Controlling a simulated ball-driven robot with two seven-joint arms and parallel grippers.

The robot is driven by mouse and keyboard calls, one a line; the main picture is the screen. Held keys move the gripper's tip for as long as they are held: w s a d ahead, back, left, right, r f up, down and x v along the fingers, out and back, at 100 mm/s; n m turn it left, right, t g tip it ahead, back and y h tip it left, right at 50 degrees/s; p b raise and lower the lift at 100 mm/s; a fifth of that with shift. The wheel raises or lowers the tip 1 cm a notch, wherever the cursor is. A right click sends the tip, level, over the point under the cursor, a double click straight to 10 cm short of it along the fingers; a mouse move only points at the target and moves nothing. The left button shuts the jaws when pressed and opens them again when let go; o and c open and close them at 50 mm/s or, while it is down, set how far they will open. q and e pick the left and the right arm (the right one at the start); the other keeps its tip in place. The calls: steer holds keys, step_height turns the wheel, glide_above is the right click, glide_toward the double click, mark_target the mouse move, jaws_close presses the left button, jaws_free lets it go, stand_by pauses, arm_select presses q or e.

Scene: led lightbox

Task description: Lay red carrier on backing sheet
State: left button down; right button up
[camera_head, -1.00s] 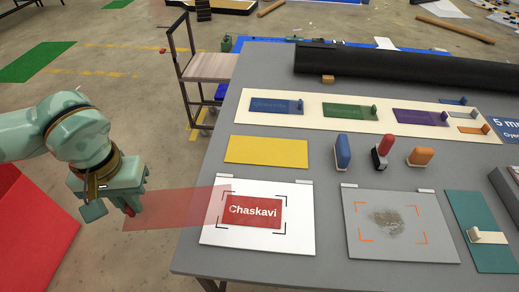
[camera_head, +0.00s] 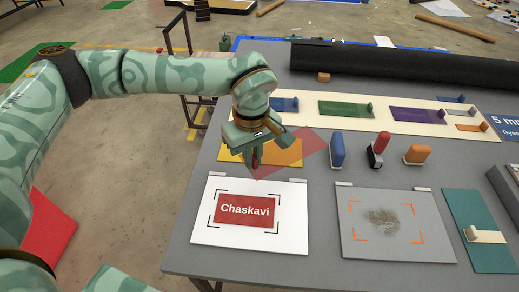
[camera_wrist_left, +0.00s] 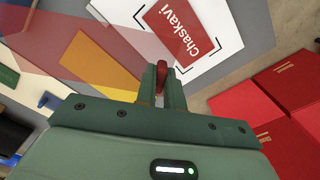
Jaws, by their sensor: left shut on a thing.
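The red carrier (camera_head: 311,146) is a translucent red sheet. My left gripper (camera_head: 256,158) is shut on its small red tab, which also shows in the left wrist view (camera_wrist_left: 161,76). The carrier stretches right from the fingers, partly over the yellow sheet (camera_head: 229,151), apparently above the table. In the left wrist view its film (camera_wrist_left: 60,25) tints the upper left. A long cream sheet (camera_head: 300,126) behind bears blue, green and purple carriers. No sheet is marked as the backing sheet. My right gripper is out of view.
In front lies a white board (camera_head: 205,225) with a red Chaskavi label (camera_head: 246,210). A grey board (camera_head: 360,245) lies to its right. Blue, red and orange handled tools (camera_head: 337,152) stand right of the carrier. A black roll (camera_head: 400,64) lies at the back.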

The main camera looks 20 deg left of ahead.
arm_select(q)
steer(key=shift+w+d+f+n, duration=0.3)
steer(key=shift+w+d+n, duration=0.05)
steer(key=shift+w+n, duration=0.25)
steer(key=shift+w+a+f, duration=0.15)
steer(key=shift+w+a, duration=0.05)
steer(key=w+a+f, duration=0.4)
steer(key=w+a, duration=0.1)
steer(key=a, duration=0.1)
steer(key=b, duration=0.2)
glide_above(232, 163)
steer(key=f, duration=0.4)
steer(key=shift+s+d+f, duration=0.15)
steer(key=shift+d+f, duration=0.2)
steer(key=shift+a+f, duration=0.2)
steer(key=shift+f, duration=0.05)
step_height(232, 163, down, 3)
steer(key=shift+a+r+b, duration=0.1)
steer(key=shift+a+b, duration=0.05)
steer(key=shift+b, duration=0.3)
steer(key=shift+w+f, duration=0.25)
steer(key=shift+f, duration=0.1)
